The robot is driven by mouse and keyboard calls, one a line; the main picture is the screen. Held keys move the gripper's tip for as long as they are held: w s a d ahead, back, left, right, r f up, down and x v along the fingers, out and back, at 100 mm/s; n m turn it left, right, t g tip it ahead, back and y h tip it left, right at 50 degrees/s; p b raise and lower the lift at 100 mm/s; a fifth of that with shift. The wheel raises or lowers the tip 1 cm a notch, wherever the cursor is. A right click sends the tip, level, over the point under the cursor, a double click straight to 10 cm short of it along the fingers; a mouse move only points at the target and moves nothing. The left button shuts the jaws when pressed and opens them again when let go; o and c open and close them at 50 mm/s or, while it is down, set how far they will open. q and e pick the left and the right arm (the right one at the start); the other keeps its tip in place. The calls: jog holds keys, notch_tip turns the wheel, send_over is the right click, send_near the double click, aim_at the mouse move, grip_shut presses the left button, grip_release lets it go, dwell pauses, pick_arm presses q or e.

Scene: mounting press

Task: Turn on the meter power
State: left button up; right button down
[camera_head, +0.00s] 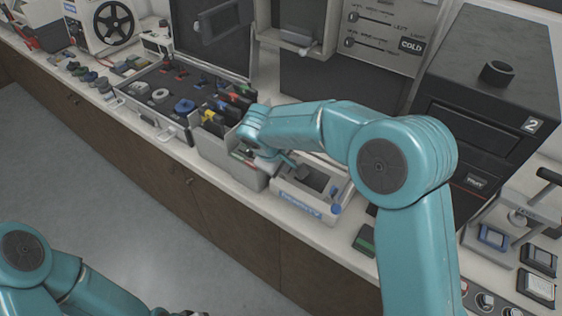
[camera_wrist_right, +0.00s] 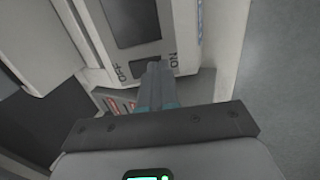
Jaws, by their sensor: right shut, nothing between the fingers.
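The meter (camera_head: 290,198) is a pale box on the counter with a dark screen and a blue label on its front. In the right wrist view the meter (camera_wrist_right: 100,25) fills the top, with OFF and ON printed along one edge of its face. My right gripper (camera_head: 301,171) is over the meter, near its screen. In the right wrist view the gripper (camera_wrist_right: 156,68) is shut and empty, with its tips between OFF and ON.
A grey bin (camera_head: 228,168) stands close on the meter's left. An open case of tools (camera_head: 150,118) lies beyond it. A black box marked 2 (camera_head: 490,65) stands at right. A small green-topped item (camera_head: 365,240) lies on the counter to the right.

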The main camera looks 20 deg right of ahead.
jog(key=shift+f+b, duration=0.35)
jog(key=shift+b, duration=0.1)
jog(key=shift+r, duration=0.25)
jog(key=shift+r+p, duration=0.6)
jog(key=shift+r, duration=0.15)
